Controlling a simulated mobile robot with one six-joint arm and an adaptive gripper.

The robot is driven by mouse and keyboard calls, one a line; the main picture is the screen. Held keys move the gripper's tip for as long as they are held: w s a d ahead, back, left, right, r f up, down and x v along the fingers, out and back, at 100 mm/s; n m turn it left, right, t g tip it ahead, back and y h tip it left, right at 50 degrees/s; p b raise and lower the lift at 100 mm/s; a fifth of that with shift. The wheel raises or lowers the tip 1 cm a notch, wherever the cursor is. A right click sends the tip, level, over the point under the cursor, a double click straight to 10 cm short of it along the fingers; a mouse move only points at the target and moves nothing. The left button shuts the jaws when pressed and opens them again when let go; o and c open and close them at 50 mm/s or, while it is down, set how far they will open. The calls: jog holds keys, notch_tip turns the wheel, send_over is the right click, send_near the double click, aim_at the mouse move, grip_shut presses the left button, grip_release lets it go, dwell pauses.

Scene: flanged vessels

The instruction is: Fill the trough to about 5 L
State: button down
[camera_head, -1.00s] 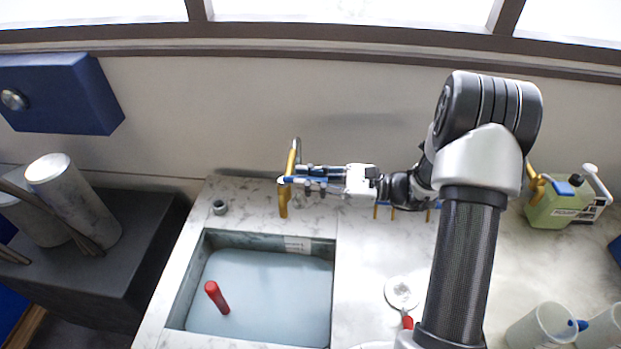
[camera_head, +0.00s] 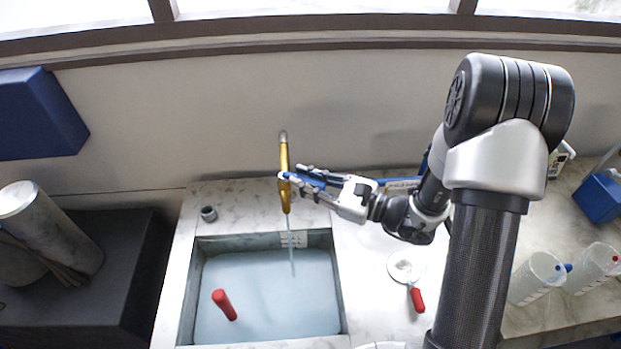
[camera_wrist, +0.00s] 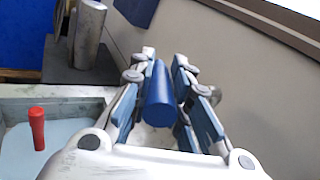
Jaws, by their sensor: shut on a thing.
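The trough (camera_head: 190,290) is a rectangular basin in the marble counter, holding pale blue water (camera_head: 265,300). A white marked plate (camera_head: 292,239) is on its back wall; its marks are too small to read. A yellow tap (camera_head: 284,175) stands behind the trough, and a thin water stream (camera_head: 292,262) falls from it into the trough. My gripper (camera_head: 290,181) is at the tap, its fingers shut on a blue cylindrical handle (camera_wrist: 159,95), seen between them in the wrist view. The handle's join to the tap is hidden.
A red-handled object (camera_head: 224,304) stands tilted in the trough. A small grey cup-like fitting (camera_head: 209,214) is at the counter's back left. A white round tool with a red handle (camera_head: 416,299) lies right of the trough. Clear beakers (camera_head: 538,278) and a blue container (camera_head: 598,196) stand farther right.

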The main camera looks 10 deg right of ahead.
jog(key=shift+r, duration=0.15)
jog(key=c, duration=1.5)
grip_release()
jog(key=shift+o, duration=0.2)
jog(key=shift+s, duration=0.1)
jog(key=v, duration=1.2)
